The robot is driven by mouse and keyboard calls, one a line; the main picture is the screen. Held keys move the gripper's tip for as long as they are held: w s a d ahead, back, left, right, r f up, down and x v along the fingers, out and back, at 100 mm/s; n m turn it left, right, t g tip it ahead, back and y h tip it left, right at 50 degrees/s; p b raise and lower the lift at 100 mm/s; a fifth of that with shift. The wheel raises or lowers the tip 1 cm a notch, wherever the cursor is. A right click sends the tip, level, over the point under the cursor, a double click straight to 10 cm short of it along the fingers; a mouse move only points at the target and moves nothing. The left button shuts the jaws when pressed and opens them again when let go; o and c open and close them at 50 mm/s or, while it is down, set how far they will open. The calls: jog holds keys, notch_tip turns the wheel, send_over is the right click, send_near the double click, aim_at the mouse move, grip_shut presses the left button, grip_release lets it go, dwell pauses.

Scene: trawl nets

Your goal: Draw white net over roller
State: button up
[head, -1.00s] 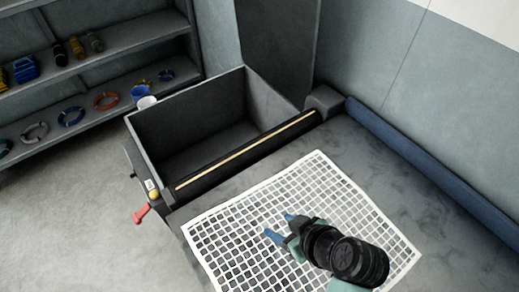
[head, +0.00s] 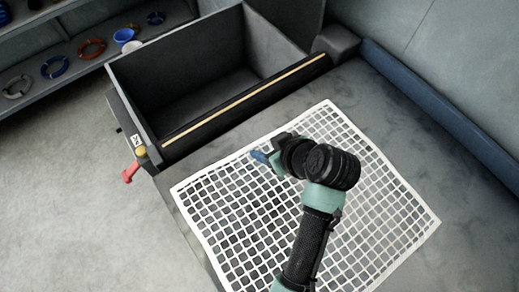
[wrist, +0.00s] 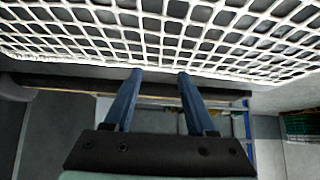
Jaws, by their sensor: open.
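The white net (head: 240,215) lies spread flat on the grey table in front of the bin. Its far edge is a short way from the roller (head: 245,105), a dark bar with a pale yellow stripe along the bin's near side. My gripper (head: 262,157) is above the far part of the net, with blue fingers; the arm hides part of the net. In the wrist view my gripper (wrist: 158,78) has its two fingers apart with nothing between them. The net (wrist: 160,35) fills the top of that view, its edge running behind the fingertips.
An open grey bin (head: 200,70) stands beyond the roller. A red lever (head: 131,172) and a yellow knob (head: 141,151) are at its left corner. A blue padded roll (head: 440,115) runs along the right wall. Shelves with rings (head: 54,67) are at the upper left.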

jog(key=shift+b+x, duration=0.3)
jog(key=shift+x, duration=0.6)
jog(key=shift+w, duration=0.1)
jog(key=shift+c, duration=0.2)
grip_shut()
jog(key=shift+f, duration=0.1)
notch_tip(320, 180, up, 7)
jog(key=p, duration=0.7)
